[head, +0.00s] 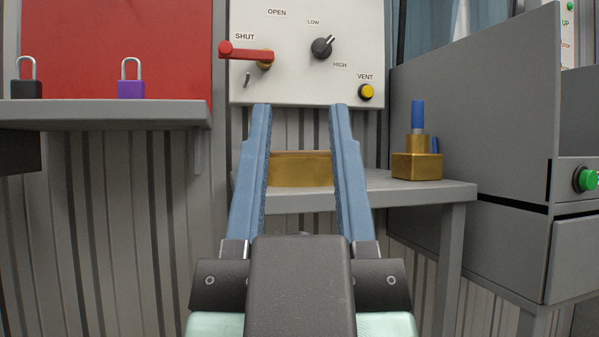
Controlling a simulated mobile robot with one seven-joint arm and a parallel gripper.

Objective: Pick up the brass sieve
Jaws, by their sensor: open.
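I see nothing held between the fingers. How far the fingertips are from the brass piece in depth I cannot tell.
A stepped brass block with a blue top (417,160) stands right on the same shelf. A control panel (300,90) with a red lever (245,53) hangs above. A left shelf (110,113) holds a black padlock (27,88) and a purple padlock (131,88). A grey cabinet (480,110) bounds the right.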

